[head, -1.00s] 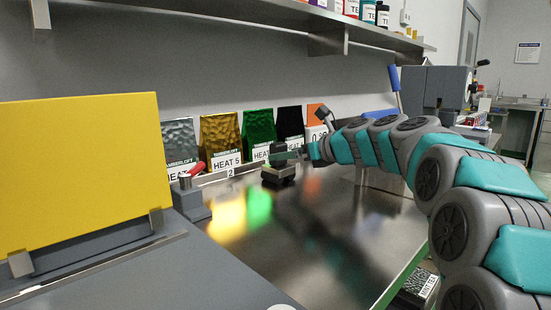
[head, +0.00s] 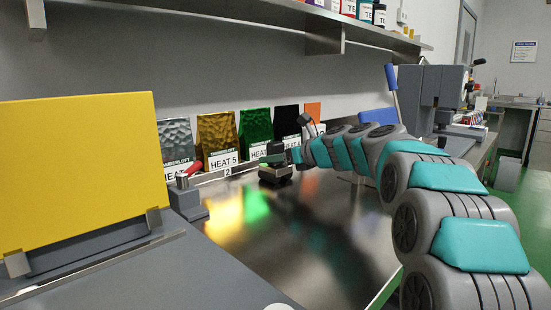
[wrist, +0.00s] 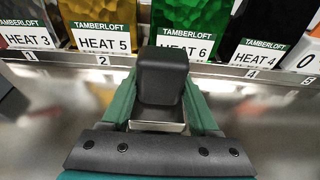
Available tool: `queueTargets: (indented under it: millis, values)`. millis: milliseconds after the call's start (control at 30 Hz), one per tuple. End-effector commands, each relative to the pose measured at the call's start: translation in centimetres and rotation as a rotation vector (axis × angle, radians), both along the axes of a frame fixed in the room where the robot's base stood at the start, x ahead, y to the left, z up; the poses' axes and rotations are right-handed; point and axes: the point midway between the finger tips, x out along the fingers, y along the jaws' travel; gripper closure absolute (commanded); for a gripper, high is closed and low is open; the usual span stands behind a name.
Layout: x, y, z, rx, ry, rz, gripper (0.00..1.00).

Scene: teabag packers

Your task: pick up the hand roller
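A dark, blocky tool, which I take to be the hand roller (head: 275,174), stands upright on the metal bench in front of the HEAT 6 pouch. In the wrist view its black top block (wrist: 162,72) rises between my fingers, with a lower dark part and a pale metal strip nearer the camera. My gripper (head: 283,157) is at the tool's upper part. In the wrist view my gripper (wrist: 162,98) has one green finger on each side, close against the tool. I cannot tell whether the fingers press on it. The tool's underside is hidden.
Several pouches, including a green one (head: 258,126), line the back wall behind numbered labels. A grey device with a yellow panel (head: 80,170) fills the left. A grey machine with a blue-handled lever (head: 392,80) stands right. Bare bench (head: 335,255) lies in front.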

Motion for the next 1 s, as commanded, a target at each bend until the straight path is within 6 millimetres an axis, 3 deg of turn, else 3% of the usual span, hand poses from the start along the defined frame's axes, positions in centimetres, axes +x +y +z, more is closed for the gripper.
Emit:
queueTargets:
  millis: [67,500,1000]
  values:
    - [0.0,0.0,-0.01,0.0,0.0,0.0,0.49]
    - [0.0,0.0,-0.01,0.0,0.0,0.0,0.98]
    - [0.01,-0.01,0.09,0.0,0.0,0.0,1.0]
